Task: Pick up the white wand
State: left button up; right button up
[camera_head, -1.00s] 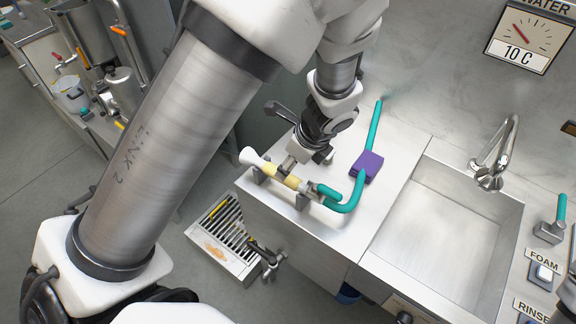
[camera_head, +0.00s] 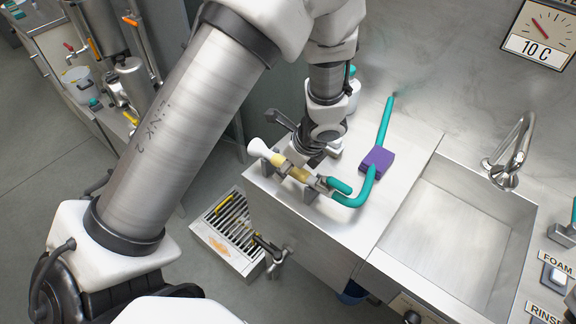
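The white wand has a flared white nozzle (camera_head: 262,149), a yellowish body (camera_head: 298,174) and a teal hose (camera_head: 352,199) at its other end. It lies on dark supports at the front left edge of the steel counter (camera_head: 340,228). My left gripper (camera_head: 291,164) is down at the middle of the wand and hides part of its body. The fingers are too small and covered to show whether they have closed on it. My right gripper is not in view.
A purple block (camera_head: 377,162) sits on the counter by the hose. A sink (camera_head: 460,235) with a steel faucet (camera_head: 512,150) lies to the right. A wall gauge (camera_head: 540,32) reads 10 C.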

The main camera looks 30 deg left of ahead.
pick_arm(q)
jog(key=shift+w+f, duration=0.1)
jog(key=shift+f, duration=0.1)
grip_shut()
jog(key=shift+r, duration=0.1)
